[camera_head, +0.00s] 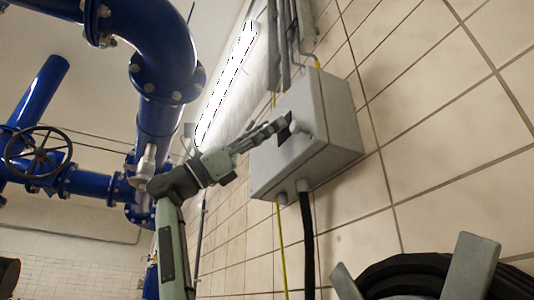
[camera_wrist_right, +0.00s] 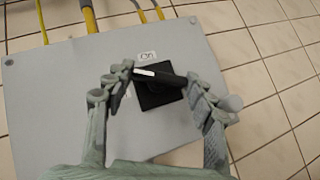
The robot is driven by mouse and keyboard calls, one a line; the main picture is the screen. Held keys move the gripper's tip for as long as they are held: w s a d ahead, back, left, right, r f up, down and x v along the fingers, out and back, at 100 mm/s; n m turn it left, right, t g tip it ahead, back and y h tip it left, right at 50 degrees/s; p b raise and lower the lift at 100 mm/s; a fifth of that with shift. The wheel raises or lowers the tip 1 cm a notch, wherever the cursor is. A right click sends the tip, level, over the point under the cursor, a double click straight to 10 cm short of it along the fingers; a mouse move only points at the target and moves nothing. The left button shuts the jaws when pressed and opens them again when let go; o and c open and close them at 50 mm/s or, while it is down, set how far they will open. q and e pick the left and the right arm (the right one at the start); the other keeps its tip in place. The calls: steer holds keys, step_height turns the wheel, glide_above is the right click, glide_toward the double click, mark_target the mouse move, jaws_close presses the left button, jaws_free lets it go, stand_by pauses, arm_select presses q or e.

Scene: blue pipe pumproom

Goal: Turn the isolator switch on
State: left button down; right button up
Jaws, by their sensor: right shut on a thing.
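The isolator switch is on the front of a grey box (camera_head: 335,115) on the tiled wall. In the right wrist view the box front (camera_wrist_right: 55,110) faces me. The switch has a black square base (camera_wrist_right: 158,98) and a black handle (camera_wrist_right: 168,78) with a white mark on its left end. The handle lies nearly level, dipping slightly to the right. My right gripper (camera_wrist_right: 160,79) has a finger at each end of the handle and is shut on it. In the head view my right gripper (camera_head: 284,126) reaches the box front, and its fingers partly hide the switch. My left gripper is not in view.
Conduits (camera_head: 283,45) enter the box from above, and a black cable (camera_head: 307,240) hangs below. Large blue pipes (camera_head: 165,60) and a handwheel (camera_head: 38,155) are at the left. A black coil (camera_head: 405,272) with grey plates is at the lower right.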

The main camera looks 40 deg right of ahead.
steer(key=shift+m+g+y, duration=0.7)
steer(key=shift+m+y, duration=0.5)
steer(key=shift+m, duration=0.3)
steer(key=shift+y, duration=0.3)
steer(key=o, duration=1.2)
steer(key=shift+c, duration=0.2)
steer(key=shift+w, duration=0.1)
steer(key=v, duration=1.2)
